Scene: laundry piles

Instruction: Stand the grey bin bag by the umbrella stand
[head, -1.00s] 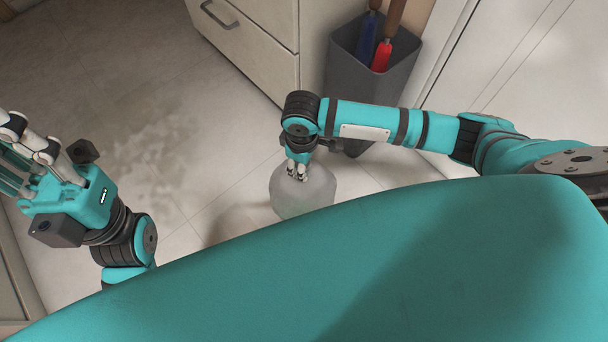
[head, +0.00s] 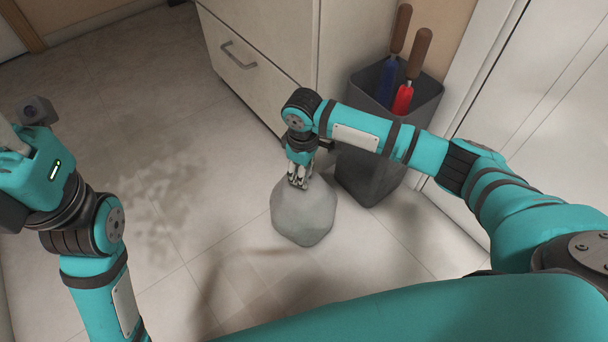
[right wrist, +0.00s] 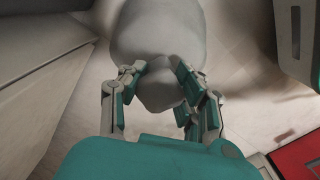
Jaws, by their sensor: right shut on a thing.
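The grey bin bag (head: 303,217) is a rounded, pale lump in the middle of the head view. My right gripper (head: 299,182) points down and is shut on the bag's gathered top. The right wrist view shows the grip (right wrist: 158,82), with the bag's body (right wrist: 160,35) beyond the fingers. I cannot tell whether the bag's underside touches the floor. My left gripper (head: 8,150) is cut off at the left edge.
Blue (head: 387,80) and red (head: 403,98) umbrellas with brown handles lean in the stand. A cream drawer cabinet (head: 255,50) stands behind, and a pale door or panel (head: 530,130) is at right.

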